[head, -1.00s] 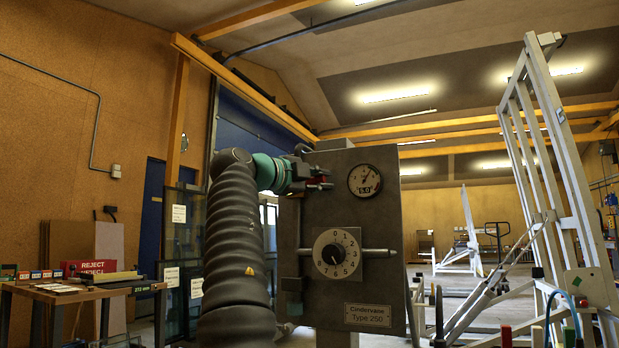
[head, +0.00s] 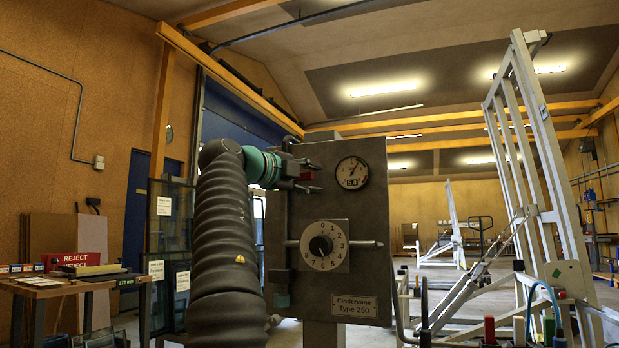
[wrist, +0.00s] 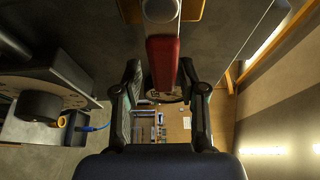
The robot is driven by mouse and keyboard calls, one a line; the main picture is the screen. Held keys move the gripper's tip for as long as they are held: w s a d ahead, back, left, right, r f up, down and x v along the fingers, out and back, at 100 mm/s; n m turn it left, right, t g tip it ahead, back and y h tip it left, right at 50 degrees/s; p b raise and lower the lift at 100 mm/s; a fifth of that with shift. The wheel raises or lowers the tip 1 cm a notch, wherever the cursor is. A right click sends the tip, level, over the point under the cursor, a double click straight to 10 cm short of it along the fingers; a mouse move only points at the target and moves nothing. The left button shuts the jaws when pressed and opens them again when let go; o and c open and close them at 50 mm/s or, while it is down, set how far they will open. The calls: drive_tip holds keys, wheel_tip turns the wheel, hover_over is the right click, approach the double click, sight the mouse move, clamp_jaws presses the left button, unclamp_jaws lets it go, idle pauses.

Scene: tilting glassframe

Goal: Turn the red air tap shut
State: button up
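The red air tap has a red lever that shows in the wrist view (wrist: 163,62), running down from a pale round hub at the top edge. In the head view a bit of its red (head: 307,176) shows between my fingers. My gripper (head: 314,176) is at the upper left of the grey cabinet (head: 295,260). Its two fingers stand apart in the wrist view (wrist: 160,78), one on each side of the lever, with gaps visible on both sides. The gripper is open. The lever's hub is hidden in the head view.
A round gauge (head: 352,172) sits on the cabinet just right of my gripper. A numbered dial (head: 324,245) with a crossbar is below. A tilted white frame (head: 545,150) stands at the right. A wooden bench (head: 60,288) is at the left.

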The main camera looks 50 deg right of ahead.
drive_tip(key=shift+a, duration=0.15)
drive_tip(key=shift+w+a+r, duration=0.1)
drive_tip(key=shift+w+a, duration=0.05)
drive_tip(key=shift+a, duration=0.3)
drive_tip(key=w+a, duration=0.1)
drive_tip(key=a, duration=1)
drive_tip(key=shift+w, duration=0.2)
